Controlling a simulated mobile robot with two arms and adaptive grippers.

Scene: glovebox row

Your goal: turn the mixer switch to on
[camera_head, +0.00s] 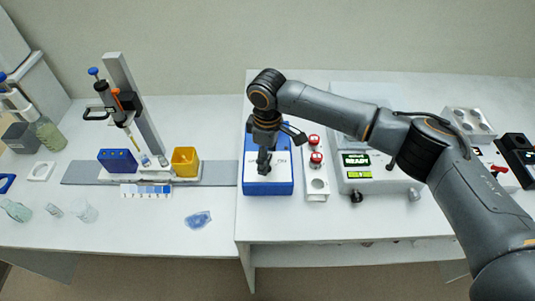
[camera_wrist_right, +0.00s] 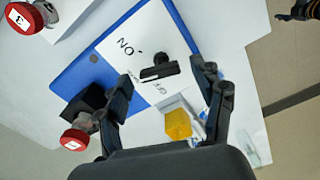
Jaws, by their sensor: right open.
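The mixer (camera_head: 250,183) is a blue box with a white top plate, standing near the left edge of the right bench. It also shows in the right wrist view (camera_wrist_right: 85,72). Its black switch (camera_wrist_right: 158,72) stands on the white plate, with ON and partly hidden OFF lettering; I cannot tell which one it points at. My right gripper (camera_wrist_right: 162,80) is open above the plate, its fingers on either side of the switch in that view; contact is not clear. In the head view my right gripper (camera_head: 281,152) hides the switch. A dark, orange-marked shape, probably my left gripper (camera_wrist_right: 298,12), shows small and unclear.
A white rack (camera_head: 317,186) with red-capped vials (camera_head: 316,159) stands close right of the mixer. Further right is a device with a green display (camera_head: 356,160). On the left bench are a yellow box (camera_head: 185,162), a blue box (camera_head: 117,161) and a pipette stand (camera_head: 135,100).

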